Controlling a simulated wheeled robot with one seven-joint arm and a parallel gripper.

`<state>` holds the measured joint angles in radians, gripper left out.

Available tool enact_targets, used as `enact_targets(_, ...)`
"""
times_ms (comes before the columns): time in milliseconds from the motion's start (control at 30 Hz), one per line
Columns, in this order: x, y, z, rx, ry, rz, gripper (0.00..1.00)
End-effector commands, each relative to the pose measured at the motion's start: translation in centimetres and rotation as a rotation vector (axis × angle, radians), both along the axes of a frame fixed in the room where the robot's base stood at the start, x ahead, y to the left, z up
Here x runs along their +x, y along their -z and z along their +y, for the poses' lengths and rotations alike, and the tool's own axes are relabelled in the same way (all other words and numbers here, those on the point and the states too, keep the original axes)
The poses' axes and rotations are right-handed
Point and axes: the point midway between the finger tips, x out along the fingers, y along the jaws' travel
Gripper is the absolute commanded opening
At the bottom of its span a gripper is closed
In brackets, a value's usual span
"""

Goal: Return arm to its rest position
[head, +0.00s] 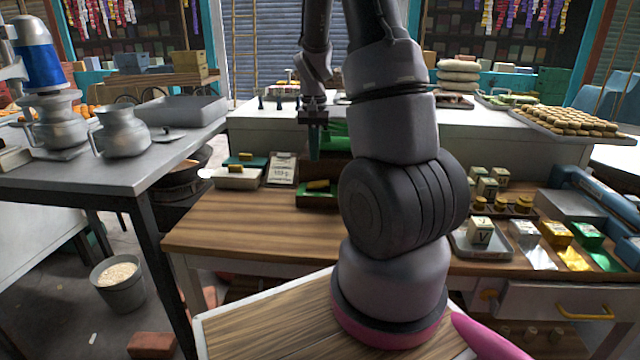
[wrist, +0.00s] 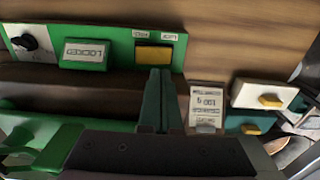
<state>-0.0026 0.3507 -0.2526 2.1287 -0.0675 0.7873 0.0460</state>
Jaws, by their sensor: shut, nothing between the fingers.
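My arm rises from its base in the middle of the head view and bends over the wooden table. My gripper (head: 314,152) points down above the table, left of the arm's thick joints. In the wrist view the two fingers of my gripper (wrist: 157,72) are together with nothing between them. They overlap a green panel (wrist: 110,38) in that view, with a label plate and a yellow block (wrist: 154,54) on it. I cannot tell whether the fingers touch it. The panel's unit is partly hidden by the arm in the head view.
A small label stand (head: 282,170) and a white box with a yellow knob (head: 237,178) sit left of my gripper. A grey table (head: 75,182) with metal jugs stands at left. Trays and small cartons (head: 480,235) lie at right. The wooden table's front left (head: 235,225) is clear.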

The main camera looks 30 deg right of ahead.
Motion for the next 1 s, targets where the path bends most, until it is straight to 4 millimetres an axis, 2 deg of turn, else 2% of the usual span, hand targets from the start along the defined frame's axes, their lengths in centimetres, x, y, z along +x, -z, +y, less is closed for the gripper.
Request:
enact_targets(567,-0.1,-0.6,0.2,0.003,-0.001,-0.009,0.00)
enact_targets(667,-0.4,-2.6,1.0,0.015,-0.007,-0.044,0.00)
enact_targets(767,-1.3,-5.9,2.4,0.036,-0.023,-0.105,0.00)
enact_targets(1000,-5.7,-14.5,6.6,0.087,-0.079,-0.281,0.00)
